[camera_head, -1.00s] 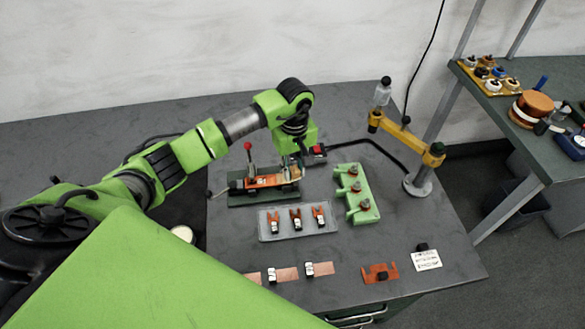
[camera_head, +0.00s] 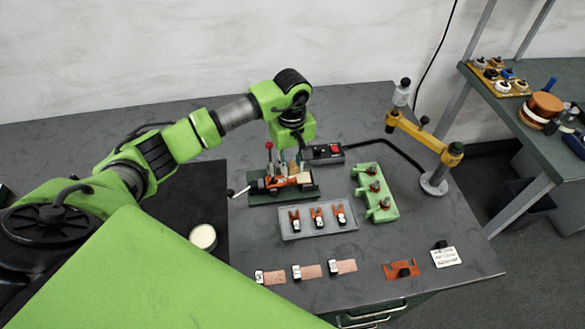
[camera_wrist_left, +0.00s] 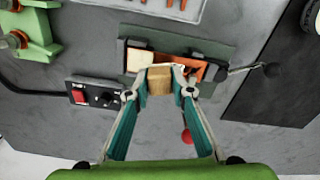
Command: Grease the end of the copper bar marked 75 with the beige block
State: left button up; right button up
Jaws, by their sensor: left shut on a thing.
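My left gripper (camera_head: 288,167) is over the green-based clamp fixture (camera_head: 262,198) at the back middle of the bench. In the left wrist view the gripper (camera_wrist_left: 161,74) is shut on the beige block (camera_wrist_left: 160,84). Three copper bars with white tags, left (camera_head: 274,277), middle (camera_head: 312,271) and right (camera_head: 346,266), lie in a row at the bench front. The tag numbers are too small to read. My right gripper is not in view.
A red-knobbed lever (camera_head: 268,147) stands at the fixture. A switch box (camera_head: 327,152) is just behind it. A white round tin (camera_head: 203,237) sits at left.

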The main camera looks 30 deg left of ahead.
pick_arm(q)
jog(key=shift+w+d+r+p, duration=0.1)
jog(key=shift+r+p, duration=0.1)
jog(key=shift+r, duration=0.3)
jog(key=shift+w+d+r+p, duration=0.1)
jog(key=shift+r+p, duration=0.05)
jog(key=shift+r, duration=0.75)
notch_tip(320, 180, up, 2)
jog(key=shift+s+a+p, duration=0.1)
jog(key=shift+a+p, duration=0.05)
jog(key=shift+p, duration=0.5)
jog(key=shift+r, duration=0.15)
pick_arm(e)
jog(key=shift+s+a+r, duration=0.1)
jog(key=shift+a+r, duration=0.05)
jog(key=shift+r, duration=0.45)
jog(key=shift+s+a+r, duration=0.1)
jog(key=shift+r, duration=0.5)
